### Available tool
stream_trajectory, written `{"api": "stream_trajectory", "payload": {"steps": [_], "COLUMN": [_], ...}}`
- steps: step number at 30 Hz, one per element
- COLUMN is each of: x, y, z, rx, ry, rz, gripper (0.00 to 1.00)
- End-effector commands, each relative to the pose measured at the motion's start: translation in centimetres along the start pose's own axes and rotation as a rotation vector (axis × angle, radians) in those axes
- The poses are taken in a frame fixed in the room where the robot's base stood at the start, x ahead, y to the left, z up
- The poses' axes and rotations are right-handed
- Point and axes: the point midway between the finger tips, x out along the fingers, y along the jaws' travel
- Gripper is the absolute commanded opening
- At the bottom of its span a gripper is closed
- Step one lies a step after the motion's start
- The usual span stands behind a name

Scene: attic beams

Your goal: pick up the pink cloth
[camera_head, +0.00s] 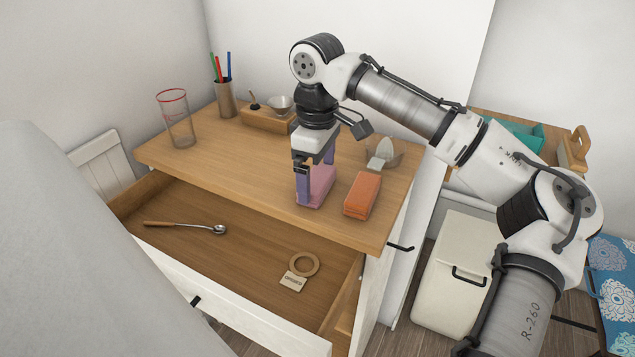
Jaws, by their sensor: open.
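The pink cloth (321,187) is a small folded bundle on the wooden top of the dresser (222,155), near its front edge. My gripper (315,180) points down right over it, with its purple-tinted fingers at either side of the cloth. The jaws are open. The near finger hides part of the cloth's left side, and I cannot tell whether the fingers touch it.
An orange folded cloth (362,194) lies close on the right. Behind are a wooden box (268,121), a pen cup (226,99) and a glass (177,118). The open drawer (190,254) below holds a spoon (190,228), a ring (303,264) and a tag (293,281).

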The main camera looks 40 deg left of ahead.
Motion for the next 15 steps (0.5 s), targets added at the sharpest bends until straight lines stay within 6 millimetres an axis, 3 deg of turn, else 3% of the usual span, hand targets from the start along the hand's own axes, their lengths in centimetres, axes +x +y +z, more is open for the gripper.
{"api": "stream_trajectory", "payload": {"steps": [8, 15], "x": [0.42, 0.40], "y": [0.00, 0.00], "z": [0.00, 0.00], "rx": [0.000, 0.000], "ry": [0.000, 0.000], "rz": [0.000, 0.000], "gripper": [1.00, 0.69]}}
